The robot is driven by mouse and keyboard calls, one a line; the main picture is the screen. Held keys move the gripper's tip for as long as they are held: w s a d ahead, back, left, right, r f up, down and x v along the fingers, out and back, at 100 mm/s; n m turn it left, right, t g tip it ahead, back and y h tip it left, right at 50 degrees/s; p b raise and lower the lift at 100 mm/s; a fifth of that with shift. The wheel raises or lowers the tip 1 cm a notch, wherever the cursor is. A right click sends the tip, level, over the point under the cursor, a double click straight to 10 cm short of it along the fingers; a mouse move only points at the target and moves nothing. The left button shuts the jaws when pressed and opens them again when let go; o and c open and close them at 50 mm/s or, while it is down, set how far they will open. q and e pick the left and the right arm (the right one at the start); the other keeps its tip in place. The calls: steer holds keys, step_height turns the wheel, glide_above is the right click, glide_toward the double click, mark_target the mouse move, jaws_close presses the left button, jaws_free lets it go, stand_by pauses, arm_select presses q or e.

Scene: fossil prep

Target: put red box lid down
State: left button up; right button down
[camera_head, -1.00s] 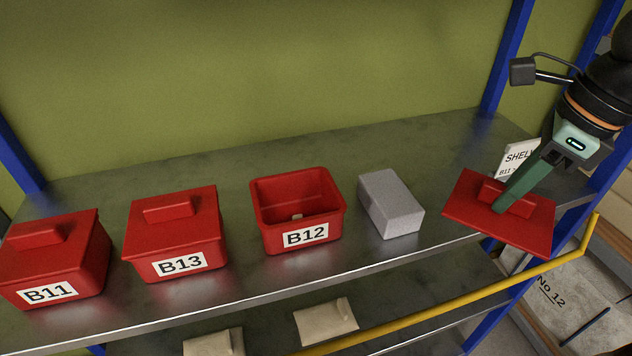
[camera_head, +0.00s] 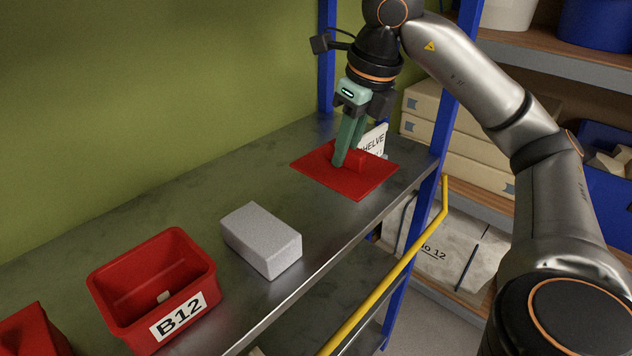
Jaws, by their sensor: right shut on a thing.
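The red box lid (camera_head: 318,168) is a flat red plate with a raised block handle, near the right end of the metal shelf. My right gripper (camera_head: 342,160) is shut on the lid's handle from above. The lid looks level and at or just above the shelf surface; I cannot tell whether it touches. The open red box B12 (camera_head: 110,281) stands at the lower left, with a small pale thing inside. My left gripper is not in view.
A grey block (camera_head: 262,240) lies between box B12 and the lid. Another red box (camera_head: 35,335) is cut off at the lower left. A white sign (camera_head: 374,138) stands behind the lid, near a blue post (camera_head: 440,150). A yellow rail (camera_head: 395,270) runs along the front. Bare shelf lies behind the block.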

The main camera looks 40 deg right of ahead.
steer(key=shift+w+d+f+p, duration=0.15)
steer(key=shift+w+d+f, duration=0.05)
steer(key=shift+w, duration=0.4)
steer(key=shift+w+d+f+p, duration=0.15)
steer(key=shift+w+f, duration=0.05)
steer(key=shift+w, duration=0.4)
steer(key=w+f, duration=0.2)
steer(key=w+d+f, duration=0.1)
steer(key=w+f, duration=0.1)
steer(key=f, duration=0.1)
steer(key=shift+w+d+f, duration=0.1)
steer(key=shift+f, duration=0.05)
steer(key=x, duration=0.3)
steer(key=shift+d+f, duration=0.2)
steer(key=shift+f, duration=0.2)
steer(key=shift+f, duration=0.2)
steer(key=c, duration=0.8)
jaws_free()
